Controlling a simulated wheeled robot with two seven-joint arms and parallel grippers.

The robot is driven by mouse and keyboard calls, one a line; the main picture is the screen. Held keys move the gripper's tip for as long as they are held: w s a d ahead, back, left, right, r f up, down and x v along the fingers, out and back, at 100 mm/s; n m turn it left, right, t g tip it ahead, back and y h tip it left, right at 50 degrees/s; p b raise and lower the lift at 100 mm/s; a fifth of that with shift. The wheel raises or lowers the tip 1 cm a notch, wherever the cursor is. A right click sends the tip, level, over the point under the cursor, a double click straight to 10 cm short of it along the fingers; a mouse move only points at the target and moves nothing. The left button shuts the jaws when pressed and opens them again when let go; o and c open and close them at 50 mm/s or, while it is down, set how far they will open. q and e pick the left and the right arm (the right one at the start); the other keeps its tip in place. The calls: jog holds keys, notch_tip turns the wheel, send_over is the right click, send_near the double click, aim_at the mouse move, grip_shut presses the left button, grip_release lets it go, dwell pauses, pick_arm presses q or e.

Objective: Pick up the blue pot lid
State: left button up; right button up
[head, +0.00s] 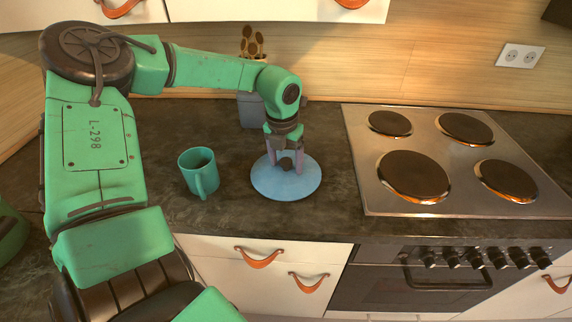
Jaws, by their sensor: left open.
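The blue pot lid (287,187) lies flat on the dark counter, left of the stove. It is a light blue disc with a small dark knob in its middle. My left gripper (286,166) points down over the lid's middle, with its fingers open on either side of the knob. I cannot tell whether the fingers touch the lid. My right gripper is not in view.
A teal mug (199,172) stands just left of the lid. A grey container (247,110) with brown utensils stands behind my left gripper. The stove (437,203) with dark hotplates is to the right. White drawers with leather pulls (259,258) are below the counter.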

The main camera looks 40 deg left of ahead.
pick_arm(q)
jog(key=shift+r, duration=0.1)
grip_shut()
